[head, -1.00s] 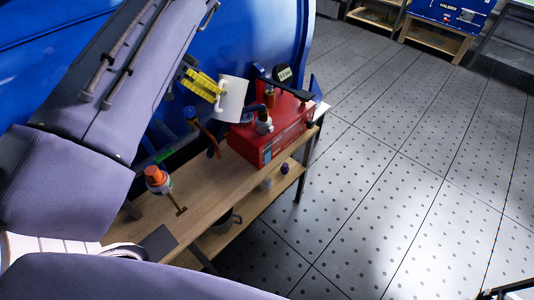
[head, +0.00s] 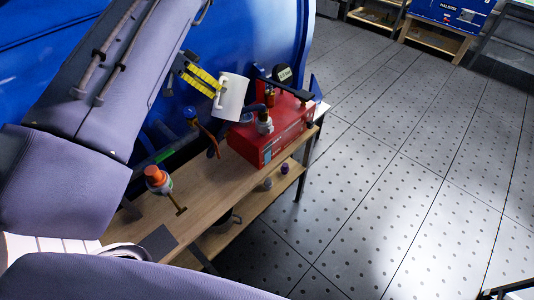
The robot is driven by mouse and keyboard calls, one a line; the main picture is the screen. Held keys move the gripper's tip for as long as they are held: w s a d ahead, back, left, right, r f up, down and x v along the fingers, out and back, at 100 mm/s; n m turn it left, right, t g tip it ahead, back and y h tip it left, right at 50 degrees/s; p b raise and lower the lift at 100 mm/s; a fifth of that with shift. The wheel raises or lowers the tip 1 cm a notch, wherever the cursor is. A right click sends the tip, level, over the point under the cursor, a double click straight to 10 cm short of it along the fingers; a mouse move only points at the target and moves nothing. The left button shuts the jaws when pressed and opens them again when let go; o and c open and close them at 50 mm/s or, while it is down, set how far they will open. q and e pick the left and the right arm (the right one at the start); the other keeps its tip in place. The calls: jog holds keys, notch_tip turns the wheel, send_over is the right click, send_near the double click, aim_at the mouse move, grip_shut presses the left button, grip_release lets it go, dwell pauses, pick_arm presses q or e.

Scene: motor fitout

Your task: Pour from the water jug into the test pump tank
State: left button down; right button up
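The water jug (head: 233,97) is a white cylinder with a handle on its left side, beside and slightly above the left end of the pump tank. It leans a little to the right. The test pump tank (head: 262,146) is a red box on the wooden bench, with a dark lever, a round gauge and a hose fitting on top. My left gripper (head: 216,93), with yellow-and-black fingers, is shut on the jug at its handle side. The jug partly hides the tank's far left corner. No water shows. My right gripper is not in view.
An orange-capped bottle (head: 156,180) and a brass-coloured T-shaped tool (head: 180,209) are on the bench (head: 205,192). Small items sit on its lower shelf. A large blue curved body (head: 255,35) stands behind. The perforated floor (head: 400,170) to the right is clear.

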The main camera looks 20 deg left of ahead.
pick_arm(q)
jog(key=shift+w+r, duration=0.1)
jog(key=shift+r, duration=0.1)
dwell(0.5)
jog(key=shift+r, duration=0.15)
jog(key=shift+r+g, duration=0.1)
jog(key=shift+g, duration=0.2)
jog(key=shift+w+r+n, duration=0.15)
jog(key=shift+r+n, duration=0.05)
jog(key=shift+n, duration=0.2)
jog(key=shift+r, duration=0.15)
dwell(0.6)
jog(key=shift+w+r, duration=0.15)
jog(key=shift+w+r+n+g, duration=0.4)
jog(key=shift+r+n+g, duration=0.1)
jog(key=shift+r, duration=0.2)
dwell(1.5)
jog(key=shift+d+r, duration=0.1)
jog(key=shift+r, duration=0.05)
jog(key=shift+w+r+n, duration=0.5)
jog(key=shift+r, duration=0.05)
dwell(1.6)
